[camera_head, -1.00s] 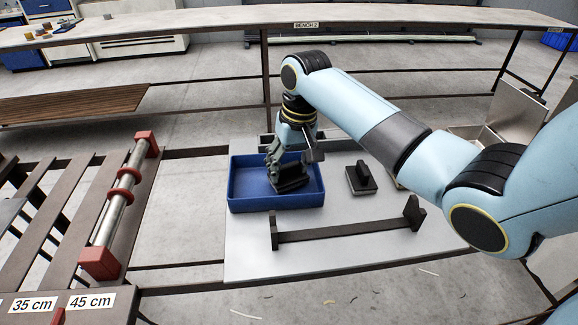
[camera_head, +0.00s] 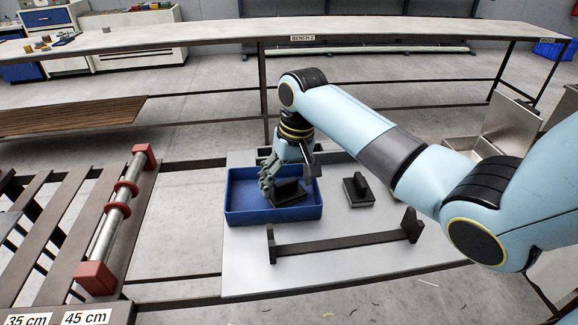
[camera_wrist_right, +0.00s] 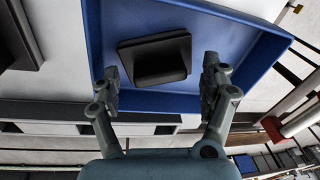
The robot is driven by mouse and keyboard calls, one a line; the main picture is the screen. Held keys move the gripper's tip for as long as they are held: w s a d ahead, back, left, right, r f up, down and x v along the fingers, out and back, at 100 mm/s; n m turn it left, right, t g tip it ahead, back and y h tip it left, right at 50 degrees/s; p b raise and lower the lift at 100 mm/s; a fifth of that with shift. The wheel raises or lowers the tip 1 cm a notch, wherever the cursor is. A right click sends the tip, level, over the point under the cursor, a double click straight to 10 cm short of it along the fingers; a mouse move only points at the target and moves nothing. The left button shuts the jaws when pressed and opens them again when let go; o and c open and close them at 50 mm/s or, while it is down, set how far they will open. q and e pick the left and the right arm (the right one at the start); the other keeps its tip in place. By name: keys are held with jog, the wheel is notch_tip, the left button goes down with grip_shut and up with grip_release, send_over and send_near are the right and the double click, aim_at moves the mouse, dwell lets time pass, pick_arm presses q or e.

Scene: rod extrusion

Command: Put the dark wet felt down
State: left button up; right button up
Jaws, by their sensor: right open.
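The dark felt block (camera_head: 290,192), with a raised grip on its top, lies in the blue tray (camera_head: 240,215). My right gripper (camera_head: 270,180) is over the tray, just left of and behind the block in the head view. In the right wrist view my right gripper (camera_wrist_right: 160,85) is open, with one finger to each side of the dark felt block (camera_wrist_right: 152,58) and a gap to it. The block rests on the floor of the blue tray (camera_wrist_right: 225,45). My left gripper is not in view.
A second dark block with a handle (camera_head: 358,190) stands on the grey table (camera_head: 340,275) right of the tray. A dark low rack (camera_head: 345,243) crosses the table in front. A rod in red holders (camera_head: 122,200) lies on the slatted frame at left.

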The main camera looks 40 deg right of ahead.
aim_at(294, 196)
notch_tip(294, 196, up, 11)
jog(key=s, duration=0.1)
jog(key=shift+s+d+r+b, duration=0.2)
jog(key=shift+s+d+b, duration=0.05)
jog(key=shift+d+b, duration=0.2)
jog(key=shift+f, duration=0.1)
